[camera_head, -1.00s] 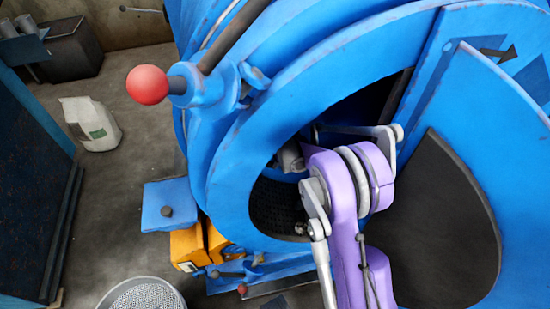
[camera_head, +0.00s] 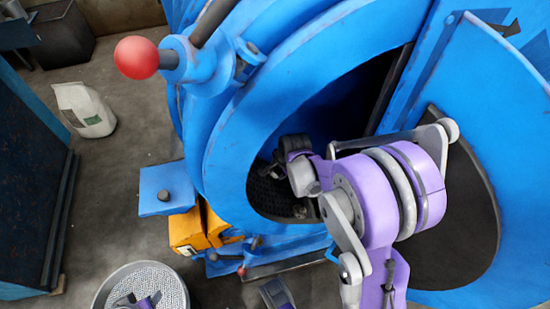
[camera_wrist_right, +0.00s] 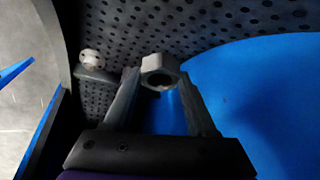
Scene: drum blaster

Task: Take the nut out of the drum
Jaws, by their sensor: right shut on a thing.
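The drum (camera_head: 255,95) is a big blue machine with a wide round mouth and a dark perforated inside. My right arm reaches into the mouth, and its dark gripper partly shows there. In the right wrist view my right gripper (camera_wrist_right: 160,88) is shut on the nut (camera_wrist_right: 160,66), a light grey ring with a hole. The nut sits between the fingertips, in front of the drum's perforated wall (camera_wrist_right: 225,25) and a blue surface. In the head view I cannot make out the nut for sure.
A grey knob-like piece (camera_wrist_right: 92,60) stands left of the fingers. A red ball handle (camera_head: 136,57) sticks out left of the drum.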

